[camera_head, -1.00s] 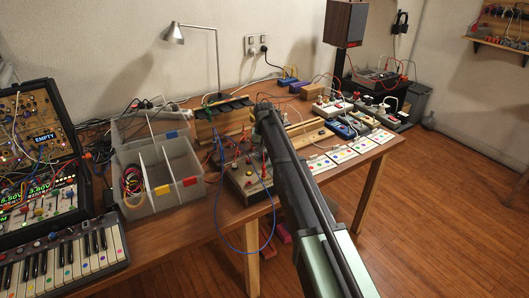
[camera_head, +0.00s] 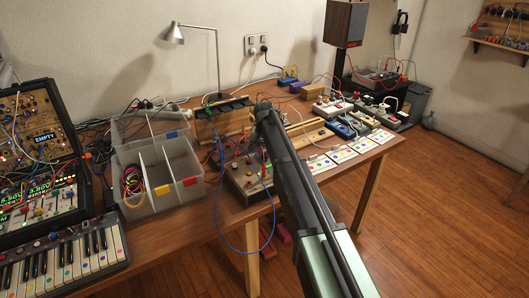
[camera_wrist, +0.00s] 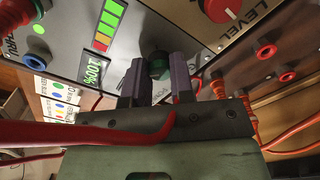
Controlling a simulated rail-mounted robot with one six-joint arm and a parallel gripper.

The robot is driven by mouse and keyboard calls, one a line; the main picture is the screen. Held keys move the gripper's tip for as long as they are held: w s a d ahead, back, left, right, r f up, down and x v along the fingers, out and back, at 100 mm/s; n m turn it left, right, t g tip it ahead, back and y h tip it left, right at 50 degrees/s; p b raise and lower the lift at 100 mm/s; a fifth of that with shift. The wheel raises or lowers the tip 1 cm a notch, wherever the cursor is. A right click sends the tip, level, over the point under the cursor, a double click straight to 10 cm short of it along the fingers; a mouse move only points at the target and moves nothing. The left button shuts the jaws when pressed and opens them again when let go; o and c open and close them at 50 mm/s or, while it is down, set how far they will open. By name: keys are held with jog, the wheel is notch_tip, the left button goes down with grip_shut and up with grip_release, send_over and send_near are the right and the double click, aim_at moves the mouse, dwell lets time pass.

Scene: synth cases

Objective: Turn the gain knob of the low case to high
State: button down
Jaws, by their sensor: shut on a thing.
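In the wrist view, a dark knob with a green band (camera_wrist: 158,66) sits on a grey panel (camera_wrist: 150,25). My gripper (camera_wrist: 158,70) has its two purple-grey fingers on either side of this knob and is shut on it. The label by the knob is mostly hidden, so its name cannot be read. A red knob (camera_wrist: 222,9) marked LEVEL is at upper right. In the head view, a low grey case (camera_head: 236,182) with several knobs lies left of my arm; my fingertips are hidden there.
In the head view, a blue cable (camera_head: 222,235) loops over the table's front edge. A divided clear bin (camera_head: 165,200) stands left of the case, and several cards (camera_head: 340,155) lie to its right.

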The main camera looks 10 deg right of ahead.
aim_at(264, 153)
jog(key=c, duration=1)
grip_release()
notch_tip(264, 153, up, 11)
jog(key=p, duration=1)
jog(key=shift+f+p, duration=0.1)
jog(key=shift+p, duration=0.3)
jog(key=s+n, duration=0.1)
jog(key=s, duration=1.2)
jog(key=s+n, duration=0.2)
jog(key=s, duration=1)
jog(key=s+n, duration=0.2)
jog(key=s, duration=1.1)
jog(key=shift+s, duration=0.3)
